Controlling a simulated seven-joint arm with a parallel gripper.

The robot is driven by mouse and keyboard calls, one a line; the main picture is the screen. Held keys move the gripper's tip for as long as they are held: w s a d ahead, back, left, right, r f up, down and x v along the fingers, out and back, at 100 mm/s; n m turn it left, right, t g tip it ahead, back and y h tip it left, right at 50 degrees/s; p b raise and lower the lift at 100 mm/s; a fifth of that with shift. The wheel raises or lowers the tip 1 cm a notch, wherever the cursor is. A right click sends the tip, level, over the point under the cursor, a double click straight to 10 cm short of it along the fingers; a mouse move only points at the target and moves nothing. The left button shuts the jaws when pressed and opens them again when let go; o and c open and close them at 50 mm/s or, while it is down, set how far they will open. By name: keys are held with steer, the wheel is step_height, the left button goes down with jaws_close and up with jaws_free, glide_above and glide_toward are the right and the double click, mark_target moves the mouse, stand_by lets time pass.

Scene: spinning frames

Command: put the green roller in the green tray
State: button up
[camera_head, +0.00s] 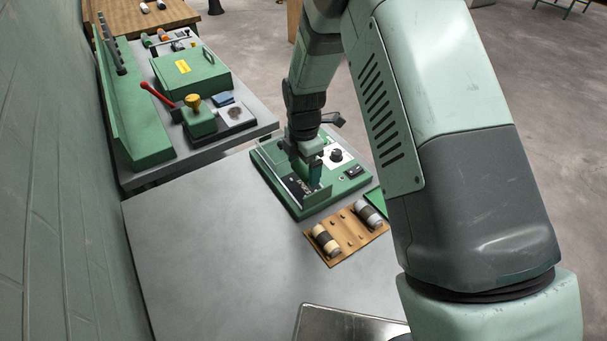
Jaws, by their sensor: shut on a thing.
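My gripper (307,178) points down over the green machine (338,188) near the middle of the view. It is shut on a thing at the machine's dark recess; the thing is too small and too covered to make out. I cannot tell whether it is the green roller, and I cannot pick out that roller for certain elsewhere. A green flat piece (377,198) shows beside my arm, right of the machine. It may be the green tray, but my arm hides most of it.
A wooden rack (344,238) with a cream-and-dark roller (326,240) and a grey-and-dark roller (367,214) lies in front of the machine. A metal tray (345,325) is at the bottom edge. A side bench (235,133) holds green equipment. The grey table (215,240) is clear at left.

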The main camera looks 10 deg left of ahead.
mark_target(304, 168)
step_height(304, 168, up, 6)
steer(key=shift+d+f, duration=0.1)
steer(key=d+f, duration=0.2)
steer(key=d, duration=2.1)
steer(key=f, duration=0.6)
steer(key=shift+w+d, duration=0.25)
steer(key=shift+w, duration=0.1)
steer(key=shift+f, duration=2.15)
steer(key=shift+f, duration=0.15)
steer(key=o, duration=1)
steer(key=shift+c, duration=0.2)
